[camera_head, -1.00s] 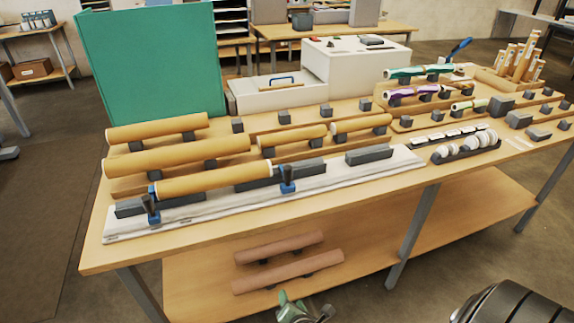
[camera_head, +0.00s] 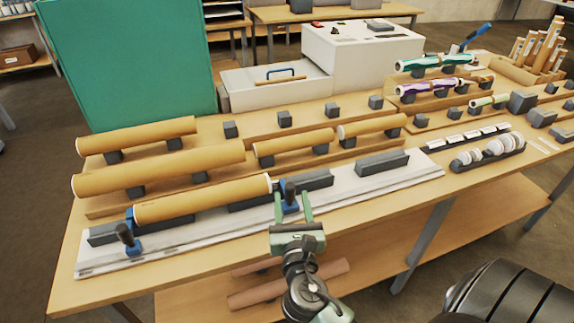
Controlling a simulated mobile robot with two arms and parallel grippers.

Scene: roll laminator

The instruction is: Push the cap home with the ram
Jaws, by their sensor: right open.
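A brown cardboard tube (camera_head: 203,200) lies in the long pale fixture (camera_head: 350,190) at the front of the bench. A white ring or cap (camera_head: 268,180) shows at its right end; how deep it sits I cannot tell. Just right of that end stands a blue piece with a dark upright handle (camera_head: 289,188), which looks like the ram. A similar blue piece with a dark handle (camera_head: 127,238) is at the tube's left end. My right gripper (camera_head: 293,197) is open, its fingers either side of the right handle; contact is unclear. My left gripper is not in view.
More brown tubes (camera_head: 160,170) rest on supports behind the fixture. A rack of white round pieces (camera_head: 490,153) is to the right. A dark block (camera_head: 382,163) sits on the fixture's right part. A green panel (camera_head: 125,65) and a white machine (camera_head: 355,55) stand behind.

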